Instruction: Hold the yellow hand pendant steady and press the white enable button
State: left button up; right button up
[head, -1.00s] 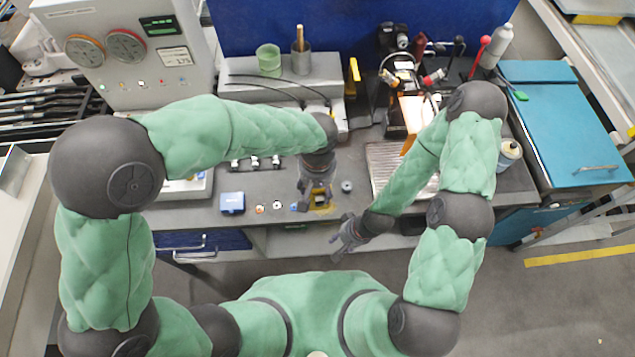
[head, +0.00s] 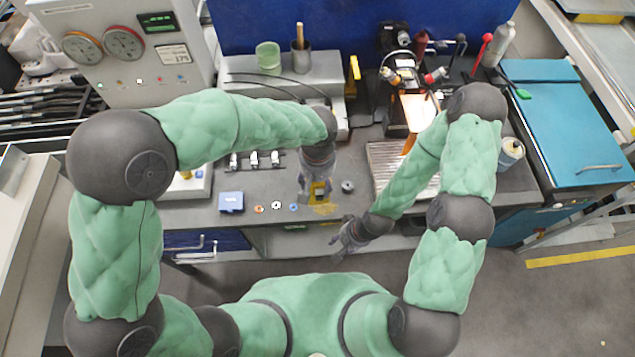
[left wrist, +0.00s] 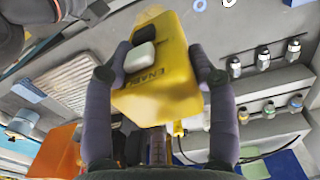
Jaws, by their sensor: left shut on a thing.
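The yellow hand pendant (left wrist: 160,70) is between the fingers of my left gripper (left wrist: 155,85) in the left wrist view. Its face with the white enable button (left wrist: 139,57), a black button (left wrist: 145,34) and the word ENABLE is turned toward the camera. Nothing touches the white button. In the head view my left gripper (head: 318,188) is shut on the pendant (head: 320,190) above the front of the bench. My right gripper (head: 343,238) is lower and to the right, at the bench's front edge. It is empty, with its fingers apart, and does not touch the pendant.
The grey bench (head: 265,185) holds a blue box (head: 231,202), several small rings and a dark round part (head: 347,186). A ribbed metal plate (head: 385,160) lies behind my right forearm. A green cup (head: 268,57) stands at the back. Floor is open in front of the bench.

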pick_arm(q)
jog(key=shift+w+d+f+b, duration=0.2)
jog(key=shift+w+f+b, duration=1.5)
jog(key=shift+w+f, duration=1.15)
jog(key=shift+w+d+f+b, duration=0.2)
jog(key=shift+w+f+b, duration=1.5)
jog(key=shift+w+f, duration=1.05)
pick_arm(e)
notch_tip(320, 180, down, 7)
pick_arm(q)
jog(key=shift+w+r, duration=0.2)
jog(key=shift+r, duration=0.05)
jog(key=o, duration=0.6)
jog(key=shift+c, duration=0.2)
jog(key=c, duration=0.5)
jog(key=shift+c, duration=1.4)
pick_arm(e)
jog(key=shift+c, duration=0.8)
grip_shut()
jog(key=shift+r, duration=0.1)
